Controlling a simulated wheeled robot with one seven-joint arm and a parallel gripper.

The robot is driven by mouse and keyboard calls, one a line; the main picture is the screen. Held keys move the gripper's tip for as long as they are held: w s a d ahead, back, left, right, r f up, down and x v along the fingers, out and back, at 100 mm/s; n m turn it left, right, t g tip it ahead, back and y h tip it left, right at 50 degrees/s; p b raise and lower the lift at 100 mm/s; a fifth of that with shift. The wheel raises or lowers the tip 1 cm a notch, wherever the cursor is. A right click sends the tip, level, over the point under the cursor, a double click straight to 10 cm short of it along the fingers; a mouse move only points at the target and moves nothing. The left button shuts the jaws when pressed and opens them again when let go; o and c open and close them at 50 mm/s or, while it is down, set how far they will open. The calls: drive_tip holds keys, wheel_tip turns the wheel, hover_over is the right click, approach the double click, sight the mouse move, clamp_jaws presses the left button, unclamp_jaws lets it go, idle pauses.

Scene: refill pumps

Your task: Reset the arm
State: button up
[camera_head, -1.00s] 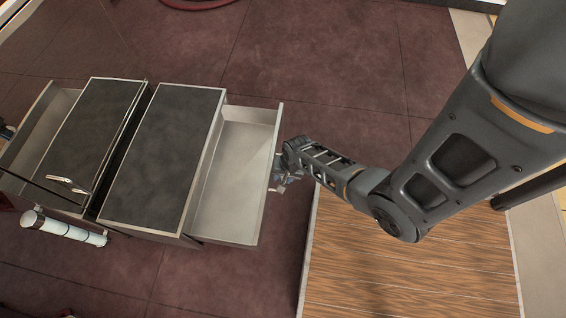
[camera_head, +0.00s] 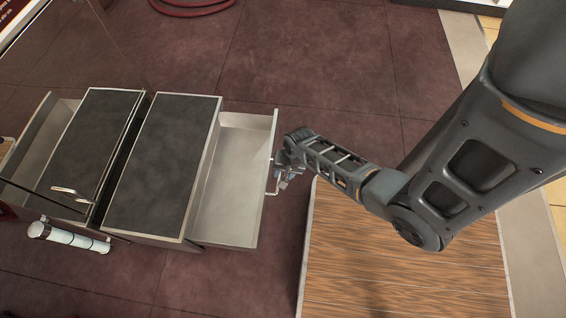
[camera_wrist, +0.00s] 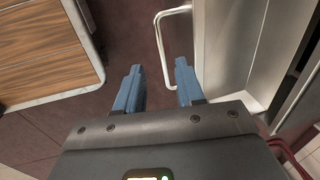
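My gripper (camera_head: 284,174) is at the outer front of an open drawer (camera_head: 231,185), close to its handle (camera_head: 270,188), with my arm reaching in from the right. In the wrist view my gripper (camera_wrist: 158,82) has its two blue fingers apart with nothing between them. The drawer looks empty in the head view.
A dark-topped cabinet (camera_head: 160,165) holds the drawer. A second cabinet (camera_head: 90,150) with its own open drawer (camera_head: 45,140) stands left of it. A wood-topped unit (camera_head: 400,265) lies below my arm. Dark red floor (camera_head: 320,60) is free behind.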

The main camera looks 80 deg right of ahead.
idle(0.5)
drive_tip(key=s+a+r+n+t, duration=0.25)
drive_tip(key=a+r+n, duration=0.25)
drive_tip(key=r, duration=0.7)
drive_tip(key=s+a+r+n+t+h, duration=0.1)
drive_tip(key=a+r+n+t, duration=0.4)
drive_tip(key=r, duration=0.6)
drive_tip(key=s+a+r+n+t, duration=0.25)
drive_tip(key=a+r+n, duration=0.3)
drive_tip(key=r, duration=0.65)
drive_tip(key=a+r+n+t+y+p, duration=0.1)
drive_tip(key=a+r+n+t+p, duration=0.1)
drive_tip(key=r+p, duration=1.2)
wheel_tip(320, 180, up, 10)
drive_tip(key=shift+a+r+t, duration=0.15)
drive_tip(key=shift+a+t, duration=0.15)
drive_tip(key=shift+a, duration=0.5)
